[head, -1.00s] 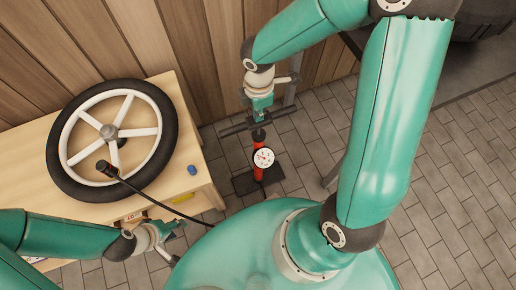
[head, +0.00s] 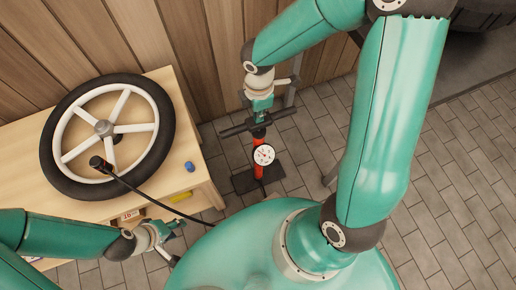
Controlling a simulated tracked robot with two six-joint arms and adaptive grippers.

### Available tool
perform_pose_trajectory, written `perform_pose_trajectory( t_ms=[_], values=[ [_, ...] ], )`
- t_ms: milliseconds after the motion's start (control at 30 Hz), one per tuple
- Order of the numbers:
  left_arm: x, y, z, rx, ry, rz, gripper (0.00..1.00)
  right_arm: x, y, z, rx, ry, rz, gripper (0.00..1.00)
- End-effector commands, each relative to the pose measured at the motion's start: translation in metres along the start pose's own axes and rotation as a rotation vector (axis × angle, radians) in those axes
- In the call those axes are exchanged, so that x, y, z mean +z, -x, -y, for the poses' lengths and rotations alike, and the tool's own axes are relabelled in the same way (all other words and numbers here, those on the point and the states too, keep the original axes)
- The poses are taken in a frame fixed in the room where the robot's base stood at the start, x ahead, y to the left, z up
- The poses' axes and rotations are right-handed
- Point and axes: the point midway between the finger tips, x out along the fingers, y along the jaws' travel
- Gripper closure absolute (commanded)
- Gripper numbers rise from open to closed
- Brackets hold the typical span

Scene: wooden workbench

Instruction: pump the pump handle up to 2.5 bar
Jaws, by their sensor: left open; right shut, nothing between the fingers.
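The floor pump stands upright on the paving, with a red barrel (head: 258,172), a white round gauge (head: 264,154) and a dark foot (head: 242,182). The gauge's needle is too small to read. The pump's black T-handle (head: 285,111) is close above the barrel. My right gripper (head: 259,114) is shut with nothing held and is at the middle of the handle, on its top side; whether it touches cannot be told. My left gripper (head: 176,228) is open and empty beside the table's front edge, away from the pump.
A spoked wheel with a black tyre (head: 164,150) lies on the wooden table (head: 160,77). The black hose (head: 150,200) runs from the wheel towards the pump. A small blue cap (head: 190,167) lies near the table edge. A wooden wall (head: 160,30) stands behind.

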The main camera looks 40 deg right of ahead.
Motion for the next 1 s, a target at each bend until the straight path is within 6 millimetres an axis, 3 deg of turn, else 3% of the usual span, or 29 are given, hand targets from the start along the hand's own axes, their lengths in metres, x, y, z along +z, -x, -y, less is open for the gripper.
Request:
perform_pose_trajectory(
  t_ms=[33,100,800,1000],
  values=[
    [0.000,0.014,-0.005,0.000,0.000,-0.001,0.59,0.000,0.015,0.001,-0.004,0.000,0.001,1.00],
    [0.000,0.024,-0.009,0.000,0.000,-0.001,0.59,0.000,0.026,0.001,-0.004,0.000,0.001,1.00],
    [0.001,0.112,-0.040,0.000,0.000,0.000,0.59,0.000,0.132,0.001,-0.001,0.000,0.001,1.00],
    [0.001,0.129,-0.046,0.000,0.000,0.000,0.59,0.000,0.153,0.000,0.000,0.000,0.000,1.00]
  ],
)
